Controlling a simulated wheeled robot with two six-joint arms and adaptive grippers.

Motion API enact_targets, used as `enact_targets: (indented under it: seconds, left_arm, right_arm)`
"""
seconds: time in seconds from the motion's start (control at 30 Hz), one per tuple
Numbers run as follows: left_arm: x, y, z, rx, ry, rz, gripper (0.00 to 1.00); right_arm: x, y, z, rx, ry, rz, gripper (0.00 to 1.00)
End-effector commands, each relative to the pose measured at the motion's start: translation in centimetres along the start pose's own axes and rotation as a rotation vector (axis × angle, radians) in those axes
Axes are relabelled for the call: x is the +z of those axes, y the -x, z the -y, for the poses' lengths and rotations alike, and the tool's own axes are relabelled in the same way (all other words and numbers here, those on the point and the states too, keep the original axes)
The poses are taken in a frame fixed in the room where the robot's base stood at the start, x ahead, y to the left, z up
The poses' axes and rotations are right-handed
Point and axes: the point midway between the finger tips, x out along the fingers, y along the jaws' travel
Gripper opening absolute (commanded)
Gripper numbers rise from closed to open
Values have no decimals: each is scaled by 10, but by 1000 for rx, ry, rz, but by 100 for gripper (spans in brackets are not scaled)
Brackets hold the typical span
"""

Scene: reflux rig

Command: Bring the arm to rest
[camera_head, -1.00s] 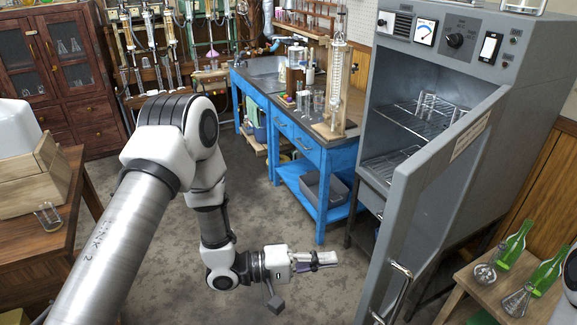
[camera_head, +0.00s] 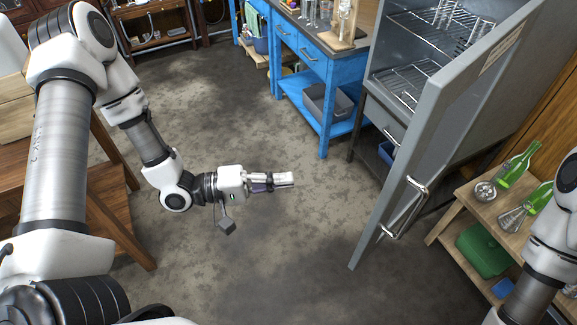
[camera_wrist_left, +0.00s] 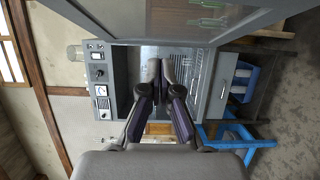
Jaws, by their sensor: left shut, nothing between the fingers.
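My left gripper (camera_head: 284,180) is shut and empty. In the head view it hangs over the bare floor, left of the open grey cabinet door (camera_head: 437,140), with clear space between them. In the left wrist view its two dark fingers (camera_wrist_left: 168,75) lie close together, pointing toward the grey cabinet (camera_wrist_left: 103,75). My left arm comes in from the left and bends down at the elbow. Part of my right arm shows at the lower right edge of the head view; its gripper is out of the picture.
The blue bench (camera_head: 318,75) stands behind, with a grey bin on its shelf. A wooden stand (camera_head: 470,213) at right bears green bottles (camera_head: 516,165) and flasks. A wooden table (camera_head: 108,190) stands at left, behind my left arm. The floor (camera_head: 300,235) in the middle is clear.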

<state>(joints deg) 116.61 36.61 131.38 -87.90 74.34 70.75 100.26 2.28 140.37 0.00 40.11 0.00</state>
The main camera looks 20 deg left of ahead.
Motion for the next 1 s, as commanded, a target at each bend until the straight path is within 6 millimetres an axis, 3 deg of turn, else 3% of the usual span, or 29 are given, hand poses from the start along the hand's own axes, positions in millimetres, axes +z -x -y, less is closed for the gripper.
enact_targets:
  seconds: [0.23,0.37,0.47,0.6,0.67,0.77,0.8,0.9,1.0]
  left_arm:
    - [1,1,0,-1,0,1,0]
    - [15,-3,16,-38,25,42,0]
    - [44,-16,45,-130,80,100,0]
    - [71,-17,129,-487,84,44,0]
    - [80,-4,165,-666,26,32,0]
    - [96,37,214,-992,-102,58,0]
    - [102,59,227,-1124,-154,85,0]
    - [107,111,241,-1398,-256,175,0]
    - [112,144,243,-1536,-309,288,0]
  right_arm:
    - [0,0,0,0,0,0,0]
    - [0,0,0,0,0,0,0]
    - [0,0,0,0,0,0,0]
    - [0,0,0,0,0,0,0]
    - [0,0,0,0,0,0,0]
    - [0,0,0,0,0,0,0]
    - [0,0,0,0,0,0,0]
    - [0,0,0,0,0,0,0]
    - [0,0,0,0,0,0,0]
